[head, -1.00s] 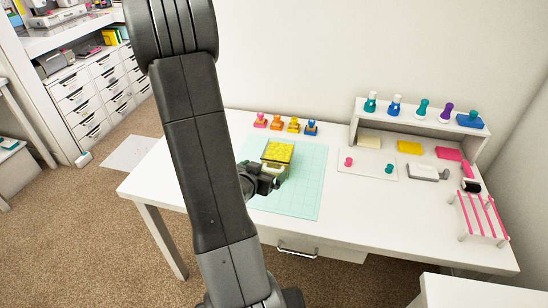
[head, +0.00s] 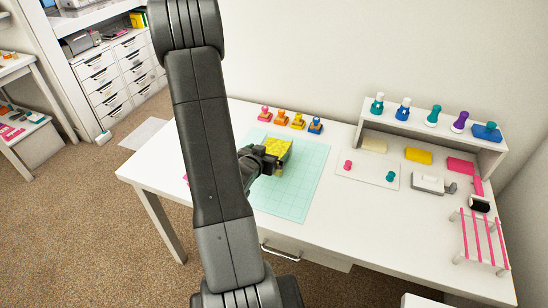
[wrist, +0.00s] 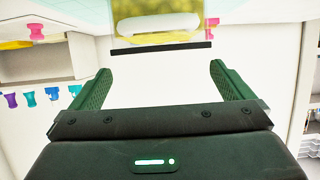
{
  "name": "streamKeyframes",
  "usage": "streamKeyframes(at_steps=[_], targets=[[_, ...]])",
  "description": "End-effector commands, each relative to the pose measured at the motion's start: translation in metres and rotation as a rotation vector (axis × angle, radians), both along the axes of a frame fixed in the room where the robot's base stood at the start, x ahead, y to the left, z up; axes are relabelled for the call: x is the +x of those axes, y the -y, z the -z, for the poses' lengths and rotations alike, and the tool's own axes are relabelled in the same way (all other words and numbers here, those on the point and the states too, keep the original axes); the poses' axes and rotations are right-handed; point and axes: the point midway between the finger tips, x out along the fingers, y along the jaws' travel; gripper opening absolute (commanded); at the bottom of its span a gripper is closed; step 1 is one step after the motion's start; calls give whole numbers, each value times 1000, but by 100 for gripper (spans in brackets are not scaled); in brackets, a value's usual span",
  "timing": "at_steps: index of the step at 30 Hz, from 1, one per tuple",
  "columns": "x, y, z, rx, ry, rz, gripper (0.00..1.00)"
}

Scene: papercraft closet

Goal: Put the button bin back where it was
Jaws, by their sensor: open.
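The button bin (head: 281,147), a small clear container with yellow contents, sits on the teal cutting mat (head: 297,193) on the white desk. My gripper (head: 270,160) is at its near left side in the head view and hides part of it. In the wrist view my gripper (wrist: 160,82) has its two green fingers wide apart with nothing between them. The bin (wrist: 162,24) shows beyond the fingertips at the top of that view, with a pale oval on its face and a dark strip along one edge.
Several coloured stamps (head: 281,118) line the desk's back edge. White drawers (head: 118,75) stand at back left. The mat's front is clear.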

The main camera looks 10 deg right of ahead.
Motion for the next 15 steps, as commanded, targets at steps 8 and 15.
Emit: streamKeyframes(at_steps=[8, 15], targets=[[14, 8, 11, 1, -2, 1, 100], [36, 21, 24, 1, -1, 1, 100]])
